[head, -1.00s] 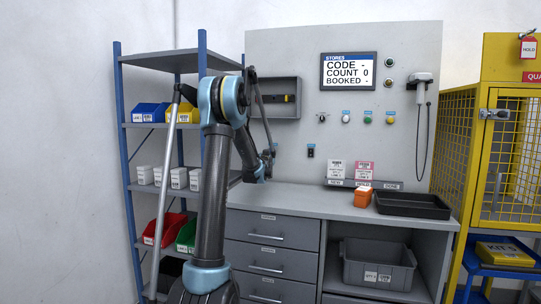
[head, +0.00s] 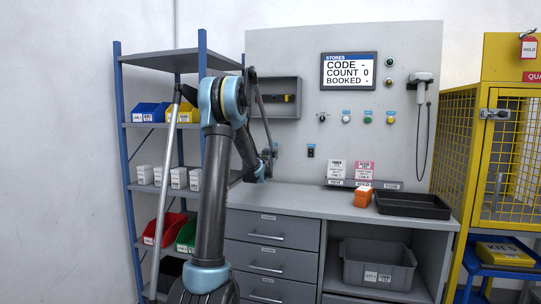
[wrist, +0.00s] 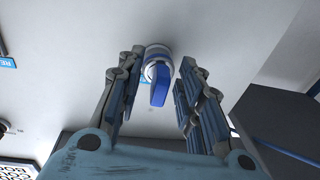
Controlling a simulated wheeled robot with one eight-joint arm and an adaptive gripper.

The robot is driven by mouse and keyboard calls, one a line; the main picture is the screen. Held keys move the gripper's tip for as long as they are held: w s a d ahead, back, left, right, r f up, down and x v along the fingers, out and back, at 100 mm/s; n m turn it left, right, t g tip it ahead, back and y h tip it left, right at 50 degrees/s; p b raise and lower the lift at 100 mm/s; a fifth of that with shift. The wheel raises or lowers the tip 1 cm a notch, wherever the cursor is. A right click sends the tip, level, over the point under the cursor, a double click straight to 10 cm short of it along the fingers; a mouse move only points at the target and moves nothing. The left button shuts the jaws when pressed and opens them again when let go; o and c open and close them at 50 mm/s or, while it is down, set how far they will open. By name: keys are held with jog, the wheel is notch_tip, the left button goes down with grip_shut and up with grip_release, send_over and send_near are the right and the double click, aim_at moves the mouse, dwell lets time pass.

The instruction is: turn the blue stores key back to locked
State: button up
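The blue key (wrist: 159,84) shows in the wrist view, sticking out of a round white-and-blue collar (wrist: 158,55) on the pale panel. My gripper (wrist: 154,92) is open, with one finger on each side of the key. In the head view my gripper (head: 268,162) is at the left part of the grey panel (head: 290,60), above the counter. The key cannot be made out there.
The panel carries a stores screen (head: 349,71), several small buttons and a corded scanner (head: 422,80). A shelf rack (head: 119,150) stands left, a yellow cage (head: 455,140) right.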

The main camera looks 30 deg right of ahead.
jog(key=v, duration=1.2)
jog(key=s+a+f+n+g+y, duration=0.1)
jog(key=s+a+f+n+y, duration=0.15)
jog(key=a, duration=0.85)
jog(key=s+a+f+n+g+y, duration=0.1)
jog(key=a+f+y, duration=0.3)
jog(key=a, duration=0.6)
jog(key=s+a+f+n+g+y, duration=0.1)
jog(key=s+a+f+y, duration=0.15)
jog(key=a, duration=0.85)
jog(key=s+a+f+n+g+y, duration=0.1)
jog(key=s+a+f+g, duration=0.2)
jog(key=s, duration=0.7)
jog(key=s+a+f+n+g+y, duration=0.1)
jog(key=s+a+f+n+g, duration=0.1)
jog(key=s+a+f, duration=0.5)
jog(key=s+a+f+n+g+y, duration=0.1)
jog(key=s+a+f+g, duration=0.2)
jog(key=s+a+f, duration=0.3)
jog(key=s+a, duration=0.3)
jog(key=s, duration=0.4)
jog(key=shift+s+a+g+y, duration=0.25)
jog(key=shift+g+y, duration=0.05)
jog(key=shift+y, duration=0.1)
